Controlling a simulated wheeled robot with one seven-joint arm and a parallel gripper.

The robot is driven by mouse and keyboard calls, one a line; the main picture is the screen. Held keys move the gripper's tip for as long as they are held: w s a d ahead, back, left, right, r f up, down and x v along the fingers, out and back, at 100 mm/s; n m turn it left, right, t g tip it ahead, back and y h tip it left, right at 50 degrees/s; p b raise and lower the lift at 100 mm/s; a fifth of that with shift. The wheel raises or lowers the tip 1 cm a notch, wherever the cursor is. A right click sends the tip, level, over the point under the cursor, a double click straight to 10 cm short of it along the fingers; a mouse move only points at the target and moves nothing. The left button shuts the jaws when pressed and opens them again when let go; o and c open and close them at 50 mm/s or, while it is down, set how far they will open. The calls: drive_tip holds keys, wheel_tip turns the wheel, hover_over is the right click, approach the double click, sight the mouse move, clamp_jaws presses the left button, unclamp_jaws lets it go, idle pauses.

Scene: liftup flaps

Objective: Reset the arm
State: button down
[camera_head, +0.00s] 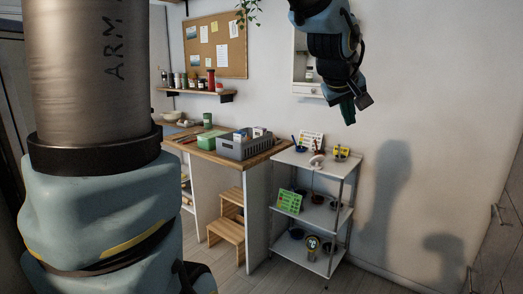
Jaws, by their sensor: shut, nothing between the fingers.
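My arm fills the left of the head camera view, with a grey tube and a blue joint close to the camera. The far end of my arm hangs down from the top edge, right of the middle. My gripper (348,112) points downward there, high up in front of the wall. Its fingers are dark and small in the picture. It is shut with nothing in it and touches nothing that I can see. It partly covers a white wall cabinet (303,68) behind it.
A wooden-topped counter (203,150) holds a grey crate (240,150). A white three-tier shelf (345,165) with small items stands beside it. A wooden step stool (228,228) is below. A corkboard (230,45) hangs at the back. The wall at right is bare.

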drive_tip(key=a+f+g+y, duration=0.2)
drive_tip(key=a+f+y, duration=0.1)
drive_tip(key=a+f, duration=1.15)
drive_tip(key=s+a+f+m+g+y, duration=0.1)
drive_tip(key=s+a+f, duration=0.3)
drive_tip(key=a, duration=0.3)
drive_tip(key=s+a+f+g+y+b, duration=0.1)
drive_tip(key=s+a+f, duration=0.3)
drive_tip(key=a, duration=0.4)
drive_tip(key=shift+s+f+m+g, duration=0.3)
drive_tip(key=shift+s+m+g, duration=0.1)
drive_tip(key=shift+s+g, duration=0.45)
drive_tip(key=shift+d, duration=0.1)
